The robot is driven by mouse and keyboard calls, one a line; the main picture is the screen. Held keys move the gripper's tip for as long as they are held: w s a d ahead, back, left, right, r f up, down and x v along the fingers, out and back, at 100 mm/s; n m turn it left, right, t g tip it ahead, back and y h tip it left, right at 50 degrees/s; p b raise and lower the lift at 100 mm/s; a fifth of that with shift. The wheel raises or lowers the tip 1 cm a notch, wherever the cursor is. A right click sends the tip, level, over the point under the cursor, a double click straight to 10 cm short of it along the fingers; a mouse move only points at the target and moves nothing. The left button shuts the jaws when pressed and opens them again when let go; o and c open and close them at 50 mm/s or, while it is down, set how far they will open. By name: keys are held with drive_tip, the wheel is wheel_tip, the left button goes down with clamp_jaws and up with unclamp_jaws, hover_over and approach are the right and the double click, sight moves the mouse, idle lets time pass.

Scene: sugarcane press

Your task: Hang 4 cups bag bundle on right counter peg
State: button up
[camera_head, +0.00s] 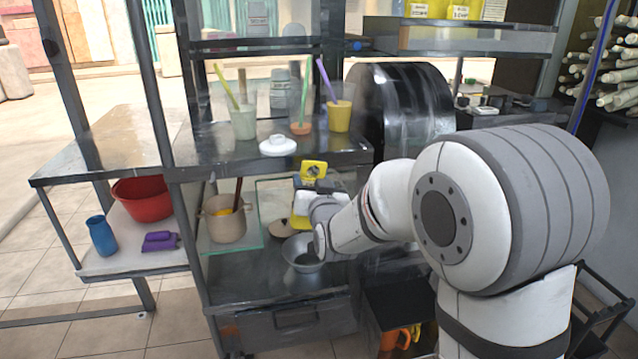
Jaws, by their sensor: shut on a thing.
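My arm reaches in from the right to the metal counter unit. My gripper (314,192) is at the arm's far end, below the upper shelf's front edge; its fingertips are largely hidden behind my wrist. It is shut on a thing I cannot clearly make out. A yellow piece with a dark round mark (313,171) shows just above my wrist, and more yellow shows to its lower left. I cannot tell whether these are the held thing or part of my gripper. No bag bundle of cups and no counter peg can be clearly picked out.
The upper shelf (225,150) holds a pale green cup (243,122), an orange cup (300,128) and a yellow cup (340,116), with straws. Below are a pot (224,222) and a metal bowl (301,262) near my wrist. A dark drum (405,105) stands behind my arm.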

drive_tip(key=shift+p+x, duration=0.65)
drive_tip(key=shift+x, duration=0.45)
drive_tip(key=shift+w+f+b, duration=0.2)
drive_tip(key=shift+f+b, duration=0.2)
drive_tip(key=shift+b, duration=0.2)
drive_tip(key=shift+w+a+f+b, duration=0.15)
drive_tip(key=shift+w+b, duration=0.1)
drive_tip(key=shift+b, duration=0.35)
drive_tip(key=o, duration=0.5)
drive_tip(key=shift+o, duration=0.5)
drive_tip(key=shift+w+f, duration=0.1)
drive_tip(key=shift+w, duration=0.05)
drive_tip(key=o, duration=0.4)
